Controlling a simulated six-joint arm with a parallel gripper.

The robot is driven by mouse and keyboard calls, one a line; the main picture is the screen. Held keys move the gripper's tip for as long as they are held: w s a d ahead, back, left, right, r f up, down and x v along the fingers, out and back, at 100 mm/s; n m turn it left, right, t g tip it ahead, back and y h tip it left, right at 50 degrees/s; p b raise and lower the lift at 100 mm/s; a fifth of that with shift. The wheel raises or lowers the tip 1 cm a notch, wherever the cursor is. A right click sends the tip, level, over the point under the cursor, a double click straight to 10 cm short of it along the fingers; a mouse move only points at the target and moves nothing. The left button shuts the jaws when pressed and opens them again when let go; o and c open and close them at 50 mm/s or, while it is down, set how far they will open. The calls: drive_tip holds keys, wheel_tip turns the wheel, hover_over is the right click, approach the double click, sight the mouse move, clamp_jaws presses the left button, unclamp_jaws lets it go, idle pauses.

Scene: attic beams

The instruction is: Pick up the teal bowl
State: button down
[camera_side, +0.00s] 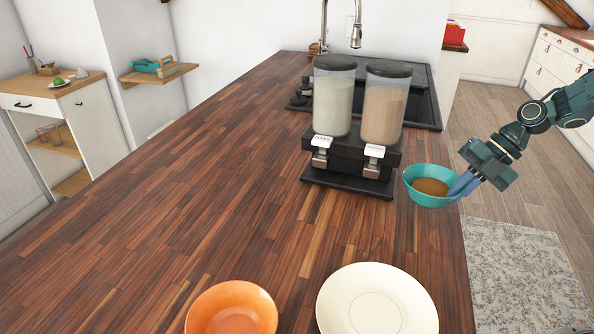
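The teal bowl (425,199) is at the right, beside the dispenser and in front of the counter's right edge in the picture. It has a brown filling inside. My gripper (466,184) reaches in from the right, and its bluish fingers are at the bowl's right rim, seemingly closed on it. The bowl is roughly level and appears held in the air. The exact grip on the rim is small and partly hidden.
A black dispenser (345,190) with two filled clear containers stands just left of the bowl. An orange bowl (232,308) and a cream plate (376,303) sit at the counter's front. The wooden counter (190,190) is clear on the left. A sink and tap (356,38) are behind.

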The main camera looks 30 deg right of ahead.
drive_tip(key=shift+s+d, duration=0.2)
drive_tip(key=shift+d, duration=0.45)
drive_tip(key=shift+s+d, duration=0.2)
drive_tip(key=shift+d, duration=0.4)
